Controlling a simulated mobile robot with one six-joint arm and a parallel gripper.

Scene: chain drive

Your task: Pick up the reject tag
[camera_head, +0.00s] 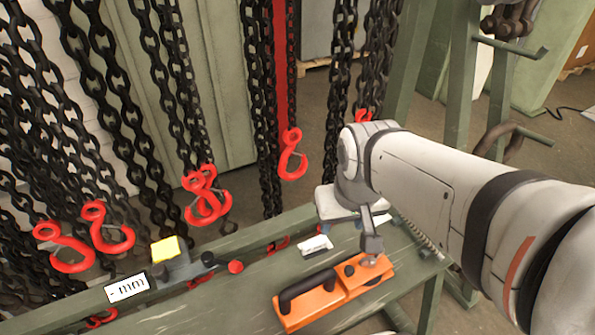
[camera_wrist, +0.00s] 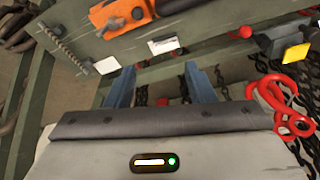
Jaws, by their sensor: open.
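No tag with readable reject wording shows, so I cannot tell which piece is the reject tag. One blank white card (camera_head: 316,244) lies on the green bench beside the orange tool; it also shows in the wrist view (camera_wrist: 165,45). A second white piece (camera_wrist: 106,65) lies near the bench edge, and in the head view it shows behind my gripper (camera_head: 380,219). My gripper (camera_head: 372,240) is over the bench's right part, by the orange tool. In the wrist view, its two blue fingers (camera_wrist: 160,78) stand apart with nothing between them, below both white pieces.
The orange tool (camera_head: 332,290) lies on the green bench (camera_head: 245,305). A grey device with a yellow block (camera_head: 165,249), a "- mm" label (camera_head: 127,288) and a red knob (camera_head: 235,267) are to the left. Chains with red hooks (camera_head: 292,155) hang behind the bench.

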